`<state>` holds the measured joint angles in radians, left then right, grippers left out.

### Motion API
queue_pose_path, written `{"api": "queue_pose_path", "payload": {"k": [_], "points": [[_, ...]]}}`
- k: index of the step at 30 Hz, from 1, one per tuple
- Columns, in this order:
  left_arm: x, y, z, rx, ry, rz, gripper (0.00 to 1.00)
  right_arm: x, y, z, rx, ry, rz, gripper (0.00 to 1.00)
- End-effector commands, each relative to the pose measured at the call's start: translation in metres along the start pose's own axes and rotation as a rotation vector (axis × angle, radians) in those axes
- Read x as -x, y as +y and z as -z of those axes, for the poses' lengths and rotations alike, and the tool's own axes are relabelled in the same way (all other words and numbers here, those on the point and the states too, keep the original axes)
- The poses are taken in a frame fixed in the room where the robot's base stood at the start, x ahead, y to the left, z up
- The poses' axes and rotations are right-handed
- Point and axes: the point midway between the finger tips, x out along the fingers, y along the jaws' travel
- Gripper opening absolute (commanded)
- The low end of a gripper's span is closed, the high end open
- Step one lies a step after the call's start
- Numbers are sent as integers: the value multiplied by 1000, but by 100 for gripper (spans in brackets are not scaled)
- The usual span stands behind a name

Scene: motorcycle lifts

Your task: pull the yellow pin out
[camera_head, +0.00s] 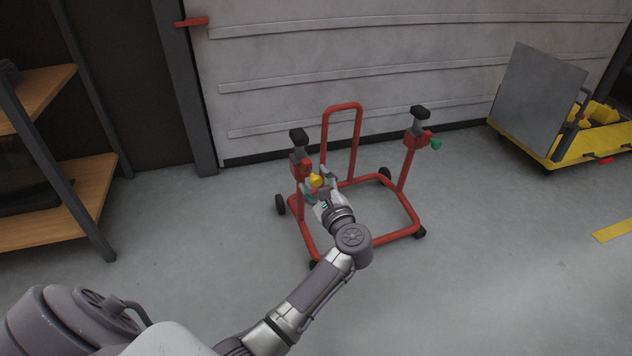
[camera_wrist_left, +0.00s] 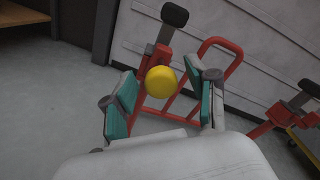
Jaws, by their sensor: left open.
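The yellow pin (camera_head: 316,180) sits on the left upright of the red lift stand (camera_head: 352,143). In the left wrist view the round yellow pin head (camera_wrist_left: 160,82) shows between the finger pads, in front of the red upright. My left gripper (camera_head: 320,183) is at the pin. It also shows in the left wrist view (camera_wrist_left: 163,98), with its teal pads spread apart on either side of the pin head. I see a gap at each side of the head. The pin's shaft is hidden behind its head. My right gripper is not in view.
A green knob (camera_head: 436,144) is on the stand's right upright. A yellow cart (camera_head: 565,150) with a grey panel stands at the right. A wooden shelf (camera_head: 85,205) stands at the left. The grey floor around the stand is clear.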

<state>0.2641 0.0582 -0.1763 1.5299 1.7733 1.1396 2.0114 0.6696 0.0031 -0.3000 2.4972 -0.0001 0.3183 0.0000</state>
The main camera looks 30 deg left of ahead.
Motion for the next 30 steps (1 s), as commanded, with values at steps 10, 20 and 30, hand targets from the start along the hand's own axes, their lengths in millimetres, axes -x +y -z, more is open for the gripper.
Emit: {"api": "queue_pose_path", "payload": {"k": [10, 20, 30], "points": [[0, -19, -24, 8, -1, 0, 57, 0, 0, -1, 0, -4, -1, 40], [0, -56, -69, 5, 0, -1, 57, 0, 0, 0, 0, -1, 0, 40], [0, -62, -78, 0, 0, 0, 57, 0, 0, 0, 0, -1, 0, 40]]}}
